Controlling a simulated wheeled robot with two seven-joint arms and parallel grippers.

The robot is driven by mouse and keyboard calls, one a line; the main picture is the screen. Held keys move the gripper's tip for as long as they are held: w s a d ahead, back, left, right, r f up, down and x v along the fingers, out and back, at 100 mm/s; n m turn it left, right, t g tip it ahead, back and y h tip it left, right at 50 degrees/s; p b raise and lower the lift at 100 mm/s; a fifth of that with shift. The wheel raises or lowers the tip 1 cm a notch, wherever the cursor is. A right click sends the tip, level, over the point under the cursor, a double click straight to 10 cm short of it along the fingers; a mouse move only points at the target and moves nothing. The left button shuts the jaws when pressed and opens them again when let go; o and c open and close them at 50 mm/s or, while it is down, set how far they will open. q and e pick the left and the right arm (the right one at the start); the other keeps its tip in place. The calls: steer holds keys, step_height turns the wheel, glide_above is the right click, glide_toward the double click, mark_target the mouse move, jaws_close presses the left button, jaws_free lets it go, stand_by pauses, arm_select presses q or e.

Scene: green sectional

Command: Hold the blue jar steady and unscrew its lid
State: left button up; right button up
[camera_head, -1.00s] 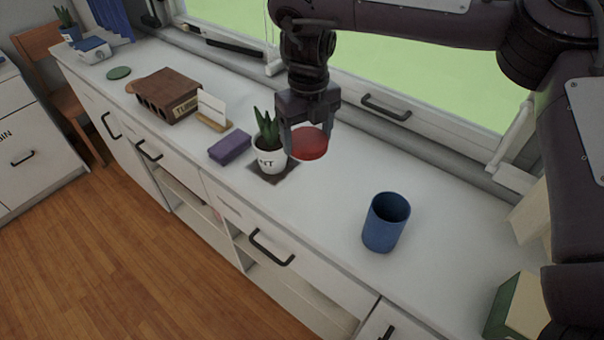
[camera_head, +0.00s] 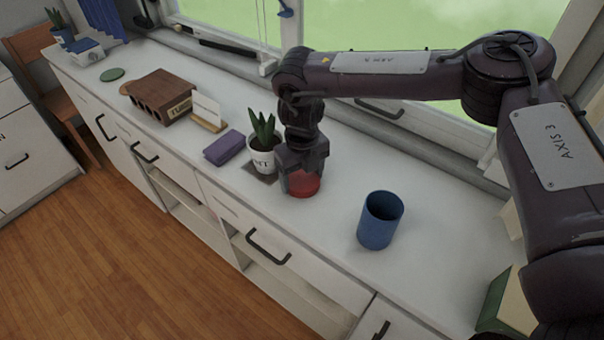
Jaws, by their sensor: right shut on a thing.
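The blue jar (camera_head: 379,221) stands upright and open-topped on the white counter, right of centre. Its inside shows dark, and no gripper touches it. The red round lid (camera_head: 304,184) is apart from the jar, to its left. My right gripper (camera_head: 302,182) points down and is shut on the lid, low over the counter beside the potted plant. I cannot tell whether the lid touches the counter. My left gripper is out of view.
A potted plant (camera_head: 262,152) on a dark mat stands just left of my right gripper. A purple block (camera_head: 224,147), a card stand (camera_head: 208,114) and a brown brick-like holder (camera_head: 160,97) lie farther left. A green and cream box (camera_head: 508,302) is at the lower right. Counter is clear around the jar.

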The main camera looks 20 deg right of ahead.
steer(key=shift+f, duration=0.2)
steer(key=o, duration=1.1)
steer(key=shift+r, duration=0.1)
